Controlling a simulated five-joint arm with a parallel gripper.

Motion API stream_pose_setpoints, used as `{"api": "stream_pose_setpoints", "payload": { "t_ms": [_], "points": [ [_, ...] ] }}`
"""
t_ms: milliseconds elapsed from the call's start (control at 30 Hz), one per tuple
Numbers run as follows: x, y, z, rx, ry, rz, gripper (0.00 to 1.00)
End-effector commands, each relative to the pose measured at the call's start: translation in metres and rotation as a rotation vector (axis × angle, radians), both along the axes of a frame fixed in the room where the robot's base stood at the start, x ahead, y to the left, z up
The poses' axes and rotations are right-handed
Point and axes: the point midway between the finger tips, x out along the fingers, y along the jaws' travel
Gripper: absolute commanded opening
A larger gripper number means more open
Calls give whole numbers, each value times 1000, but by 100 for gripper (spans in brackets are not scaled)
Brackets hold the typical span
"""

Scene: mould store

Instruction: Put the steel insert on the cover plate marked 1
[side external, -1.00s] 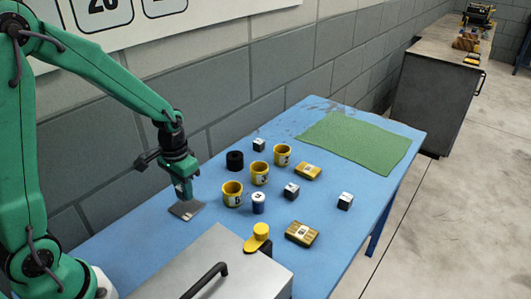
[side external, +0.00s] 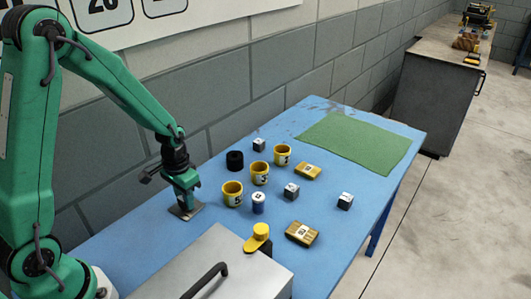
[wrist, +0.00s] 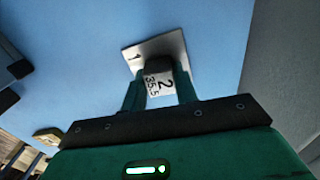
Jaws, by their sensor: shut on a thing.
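My gripper (side external: 184,202) is shut on a dark steel insert (wrist: 160,83) with a white label reading 2 and 35.5. It points down over the cover plate (side external: 173,211), a thin grey square lying on the blue table. In the wrist view the plate (wrist: 135,54), with a 1 on its visible corner, lies beneath the insert and shows beyond it. The insert's lower end overlaps the plate in that view; I cannot tell whether they touch. In the side view the fingers largely hide the insert.
A grey box (side external: 215,270) with a handle is in front. A green mat (side external: 355,145) lies clear at the back.

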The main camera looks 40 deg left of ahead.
Motion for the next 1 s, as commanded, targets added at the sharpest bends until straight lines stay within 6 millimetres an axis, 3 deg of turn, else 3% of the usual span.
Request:
{"api": "stream_pose_setpoints", "payload": {
  "t_ms": [333, 367, 467, 1000],
  "points": [
    [0, 0, -3, 0, 1, 0, 0],
    [0, 0, -3, 0, 1, 0, 33],
    [0, 0, -3, 0, 1, 0, 51],
    [0, 0, 6, 0, -1, 0, 51]
  ]
}}
